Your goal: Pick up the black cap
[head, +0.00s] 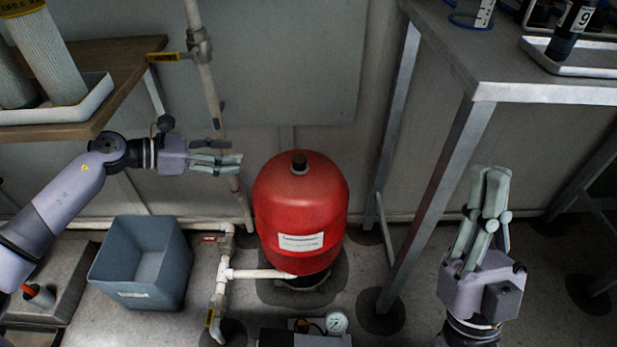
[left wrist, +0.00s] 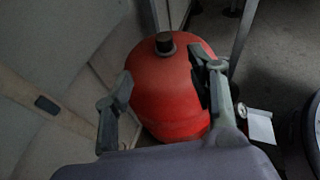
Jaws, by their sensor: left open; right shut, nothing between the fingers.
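The black cap (head: 299,161) sits upright on top of a red tank (head: 300,205) in the middle of the head view. It also shows in the left wrist view (left wrist: 165,42), in the gap between the fingers but farther off. My left gripper (head: 241,164) is to the left of the cap, pointing right toward it, open and empty. Its two fingers also show in the left wrist view (left wrist: 160,75), apart from the tank. My right gripper (head: 492,172) is at the right, pointing up, shut and empty, well away from the cap.
White pipes (head: 224,280) run left of and below the tank. A blue-grey bin (head: 180,262) stands on the floor at left. A metal table (head: 505,82) is at upper right, a wooden shelf (head: 120,85) at upper left. A gauge (head: 336,322) is in front of the tank.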

